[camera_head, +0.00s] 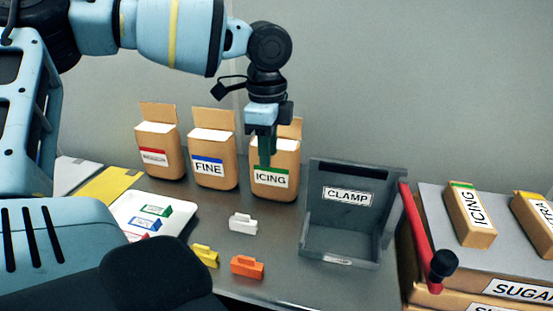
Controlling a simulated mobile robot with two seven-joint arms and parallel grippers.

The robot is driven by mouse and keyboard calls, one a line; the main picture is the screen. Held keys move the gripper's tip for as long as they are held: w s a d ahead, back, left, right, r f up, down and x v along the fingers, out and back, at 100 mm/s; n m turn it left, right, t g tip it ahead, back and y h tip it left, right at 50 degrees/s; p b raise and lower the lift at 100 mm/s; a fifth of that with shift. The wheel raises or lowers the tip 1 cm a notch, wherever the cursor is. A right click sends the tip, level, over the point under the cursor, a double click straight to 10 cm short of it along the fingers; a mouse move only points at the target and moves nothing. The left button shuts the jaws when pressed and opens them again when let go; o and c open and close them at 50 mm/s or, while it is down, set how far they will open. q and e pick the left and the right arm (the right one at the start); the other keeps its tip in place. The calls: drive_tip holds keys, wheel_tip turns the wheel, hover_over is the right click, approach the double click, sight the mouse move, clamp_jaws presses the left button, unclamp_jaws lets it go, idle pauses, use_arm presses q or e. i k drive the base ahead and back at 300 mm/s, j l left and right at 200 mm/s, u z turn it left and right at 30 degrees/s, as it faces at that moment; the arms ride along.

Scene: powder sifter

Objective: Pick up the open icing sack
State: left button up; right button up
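The open icing sack (287,158) is a brown paper sack with a white ICING label and a green band. It stands upright on the grey table, rightmost of three open sacks, with its back flap raised. My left gripper (265,164) points down at this sack, its dark fingers overlapping the front and the top edge of the label. The fingers line up in this view, so I cannot tell whether they are apart, or whether they touch the sack. The gripper hides part of the sack's opening. My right gripper is not in view.
The FINE sack (209,183) and a red-labelled sack (154,175) stand to the left. A grey CLAMP fixture (310,215) with a red lever (412,220) is to the right. Small white (242,224), yellow (204,257) and orange (247,267) clips lie in front. A closed ICING sack (466,226) lies far right.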

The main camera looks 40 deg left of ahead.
sight(280, 182)
drive_tip(key=i+j, duration=0.75)
drive_tip(key=j, duration=0.15)
